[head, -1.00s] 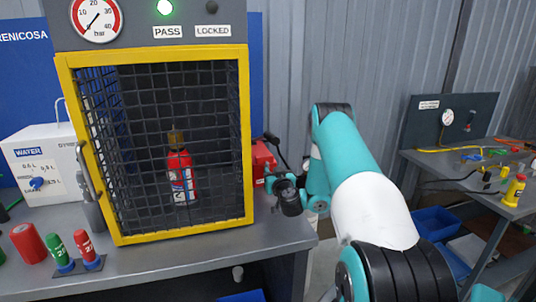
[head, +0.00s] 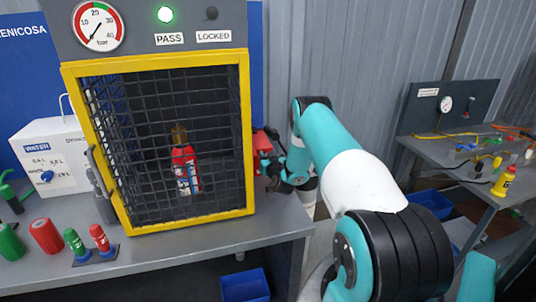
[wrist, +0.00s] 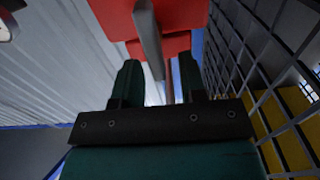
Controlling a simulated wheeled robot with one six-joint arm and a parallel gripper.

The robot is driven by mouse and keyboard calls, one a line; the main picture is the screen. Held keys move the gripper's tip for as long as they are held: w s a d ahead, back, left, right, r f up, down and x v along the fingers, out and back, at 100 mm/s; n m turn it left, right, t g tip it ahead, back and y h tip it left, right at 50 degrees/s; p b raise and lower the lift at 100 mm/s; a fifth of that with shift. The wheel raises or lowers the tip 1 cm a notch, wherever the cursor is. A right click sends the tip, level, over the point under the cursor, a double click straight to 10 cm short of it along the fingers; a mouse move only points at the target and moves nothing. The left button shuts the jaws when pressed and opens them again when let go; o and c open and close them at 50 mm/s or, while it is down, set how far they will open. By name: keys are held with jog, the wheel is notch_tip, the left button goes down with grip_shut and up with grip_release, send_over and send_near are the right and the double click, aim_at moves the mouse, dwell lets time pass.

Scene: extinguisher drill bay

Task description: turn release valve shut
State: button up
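A red box-like body, apparently the release valve (head: 262,143), sits on the right side of the yellow-framed cage. In the wrist view the red body (wrist: 180,12) is at the top, with a grey lever (wrist: 148,35) running down from it. My gripper (wrist: 158,78) is open. Its two dark fingers stand apart, with the lever's lower end in line with the gap between them; I see no grip on it. In the head view my gripper (head: 270,172) is beside the cage, just below the red body, its fingertips hard to make out.
The mesh cage (head: 249,120) stands close by, holding a red extinguisher (head: 185,168). A side bench (head: 450,160) is at right.

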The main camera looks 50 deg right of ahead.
grip_shut()
jog(key=shift+d+f+m+b, duration=0.1)
jog(key=shift+f+m+b, duration=0.05)
jog(key=shift+m+b, duration=0.35)
jog(key=m+b, duration=0.3)
jog(key=m, duration=0.2)
jog(key=s+d+f+m+b, duration=0.1)
jog(key=m+b, duration=0.2)
jog(key=m, duration=0.3)
jog(key=d+f+m+b, duration=0.1)
jog(key=m+b, duration=0.2)
jog(key=m, duration=0.3)
jog(key=shift+s+d+f+b, duration=0.15)
jog(key=shift+s+f+b, duration=0.1)
jog(key=shift+b, duration=0.1)
dwell(0.4)
